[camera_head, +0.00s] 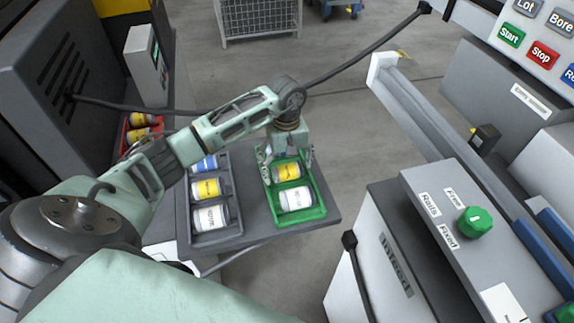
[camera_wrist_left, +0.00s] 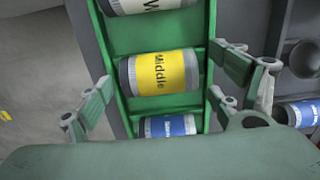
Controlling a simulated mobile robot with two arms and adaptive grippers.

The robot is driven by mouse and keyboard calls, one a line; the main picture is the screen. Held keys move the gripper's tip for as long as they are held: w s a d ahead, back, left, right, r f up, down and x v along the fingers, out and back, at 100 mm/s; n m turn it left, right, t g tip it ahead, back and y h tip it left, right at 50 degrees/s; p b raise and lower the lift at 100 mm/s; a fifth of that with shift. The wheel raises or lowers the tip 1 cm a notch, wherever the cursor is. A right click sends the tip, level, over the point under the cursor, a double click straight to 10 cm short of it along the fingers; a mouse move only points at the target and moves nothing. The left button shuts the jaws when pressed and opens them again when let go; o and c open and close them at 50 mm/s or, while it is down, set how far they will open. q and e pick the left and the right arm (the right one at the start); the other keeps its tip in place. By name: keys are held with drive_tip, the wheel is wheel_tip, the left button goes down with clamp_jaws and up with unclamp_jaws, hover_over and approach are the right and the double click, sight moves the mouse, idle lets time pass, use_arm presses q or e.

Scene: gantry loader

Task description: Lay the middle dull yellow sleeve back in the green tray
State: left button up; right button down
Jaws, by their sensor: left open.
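The yellow sleeve labelled Middle (camera_head: 288,171) lies on its side in the green tray (camera_head: 322,205). In the left wrist view the same sleeve (camera_wrist_left: 163,73) lies across the tray, with a white sleeve (camera_wrist_left: 150,4) on one side and a blue sleeve (camera_wrist_left: 168,126) on the other. My left gripper (camera_head: 286,158) is open above the tray, its fingers spread to either side of the yellow sleeve. In the left wrist view a gap shows between the sleeve and the left-hand finger. Nothing is held. My right gripper is out of view.
A dark grey tray (camera_head: 215,240) beside the green one holds blue, yellow and white sleeves. A red tray (camera_head: 126,143) with yellow-labelled sleeves stands behind at left. The machine panel with a green knob (camera_head: 475,221) is at right. Open floor lies beyond the shelf.

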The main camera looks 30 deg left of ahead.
use_arm(q)
wheel_tip(320, 180, up, 18)
drive_tip(key=p, duration=0.3)
drive_tip(key=shift+a, duration=0.15)
idle(0.4)
drive_tip(key=shift+w, duration=0.1)
idle(0.7)
